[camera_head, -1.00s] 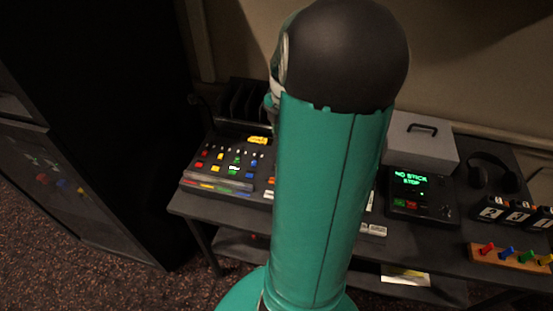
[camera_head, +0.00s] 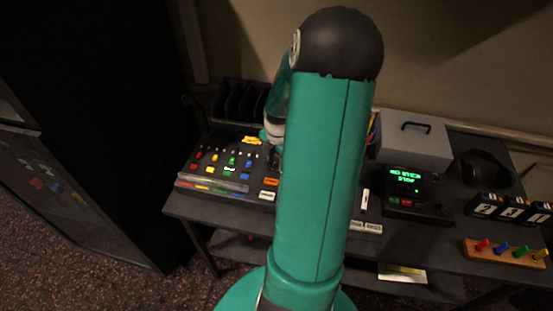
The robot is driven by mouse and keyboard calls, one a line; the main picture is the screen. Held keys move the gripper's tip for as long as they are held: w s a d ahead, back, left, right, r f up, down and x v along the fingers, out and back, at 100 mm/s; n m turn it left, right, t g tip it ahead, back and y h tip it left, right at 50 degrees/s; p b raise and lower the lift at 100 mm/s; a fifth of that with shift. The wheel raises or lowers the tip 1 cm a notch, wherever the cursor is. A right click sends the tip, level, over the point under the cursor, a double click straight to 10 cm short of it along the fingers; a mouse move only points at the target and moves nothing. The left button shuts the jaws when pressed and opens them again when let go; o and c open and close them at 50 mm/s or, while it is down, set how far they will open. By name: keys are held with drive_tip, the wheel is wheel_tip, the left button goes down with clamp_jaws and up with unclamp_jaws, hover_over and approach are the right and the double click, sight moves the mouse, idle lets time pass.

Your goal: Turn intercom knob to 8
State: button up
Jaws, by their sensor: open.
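I cannot make out the intercom knob or a dial with numbers; part of the desk is hidden behind my teal arm. A dark control panel (camera_head: 213,172) with rows of red, yellow, green and blue buttons lies on the left of the desk. My gripper (camera_head: 276,160) shows only partly at the left edge of my arm, pointing down over the right side of this panel. It is open, and I see nothing held in it. Its fingertips are small and dark, and I cannot tell whether they touch anything.
Right of my arm stand a black unit with a green-lit screen (camera_head: 406,181), a grey box (camera_head: 412,142), headphones (camera_head: 485,168), number blocks (camera_head: 508,208) and a wooden strip with coloured pegs (camera_head: 506,253). A black rack (camera_head: 240,101) stands behind the panel.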

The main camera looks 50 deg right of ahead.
clamp_jaws()
drive_tip(key=shift+m, duration=0.3)
